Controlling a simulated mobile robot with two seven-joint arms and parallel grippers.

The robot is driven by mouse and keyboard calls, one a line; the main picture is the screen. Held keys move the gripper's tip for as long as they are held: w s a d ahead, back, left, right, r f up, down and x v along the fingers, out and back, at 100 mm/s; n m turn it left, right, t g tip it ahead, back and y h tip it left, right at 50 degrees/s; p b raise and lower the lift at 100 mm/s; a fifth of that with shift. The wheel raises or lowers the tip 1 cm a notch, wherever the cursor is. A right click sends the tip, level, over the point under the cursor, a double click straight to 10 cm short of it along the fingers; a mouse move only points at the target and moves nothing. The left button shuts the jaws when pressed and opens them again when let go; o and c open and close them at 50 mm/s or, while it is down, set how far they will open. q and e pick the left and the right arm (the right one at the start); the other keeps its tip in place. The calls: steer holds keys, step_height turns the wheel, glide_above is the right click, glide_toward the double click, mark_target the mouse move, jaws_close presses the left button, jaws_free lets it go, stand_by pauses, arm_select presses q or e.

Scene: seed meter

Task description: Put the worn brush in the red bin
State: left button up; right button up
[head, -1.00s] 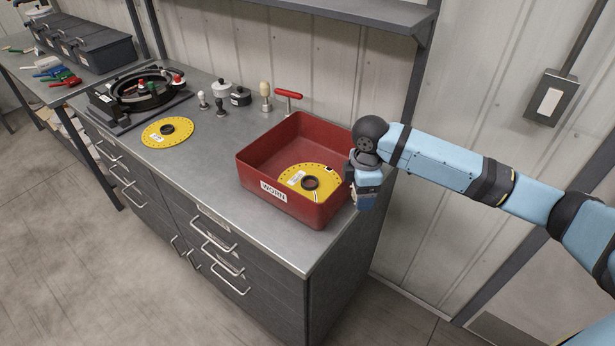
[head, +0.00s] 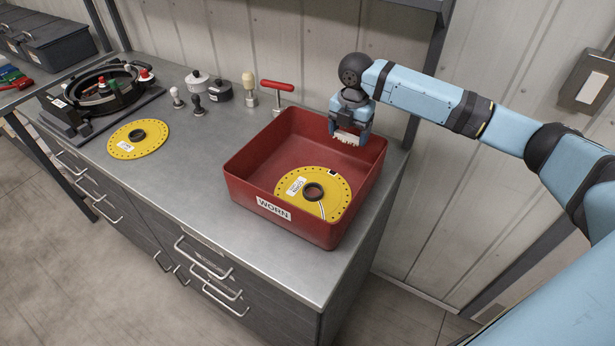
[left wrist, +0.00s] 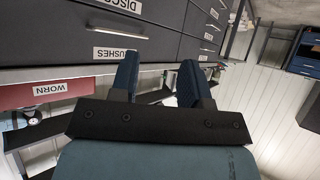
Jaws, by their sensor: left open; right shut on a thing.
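The red bin (head: 250,196), labelled WORN, stands on the near right part of the metal bench. Its red wall and label also show upside down in the left wrist view (left wrist: 22,95). My right gripper (head: 349,132) is shut on the worn brush (head: 347,139), a small piece with a pale bristle edge, mostly hidden by the fingers. It hangs over the bin's back right part, near the rim; I cannot tell its exact height. My left gripper (left wrist: 158,78) is open and empty in the left wrist view, facing the drawer fronts.
A yellow seed disc (head: 335,187) lies in the bin. Another yellow disc (head: 152,144) lies on the bench (head: 190,175), left of it. A black round meter housing (head: 105,92) stands farther left. Several knobbed tools and a red T-handle (head: 277,86) stand behind.

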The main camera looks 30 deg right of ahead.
mark_target(346, 169)
steer(key=f, duration=0.3)
steer(key=shift+s, duration=0.4)
step_height(346, 169, down, 2)
steer(key=shift+w+f, duration=0.1)
steer(key=shift+f, duration=0.8)
step_height(346, 169, down, 2)
steer(key=shift+f, duration=0.5)
arm_select(q)
steer(key=shift+s, duration=0.65)
steer(key=shift+s+p, duration=0.1)
steer(key=shift+p, duration=0.2)
arm_select(e)
steer(key=o, duration=0.9)
steer(key=shift+f, duration=0.1)
arm_select(q)
steer(key=shift+f, duration=0.15)
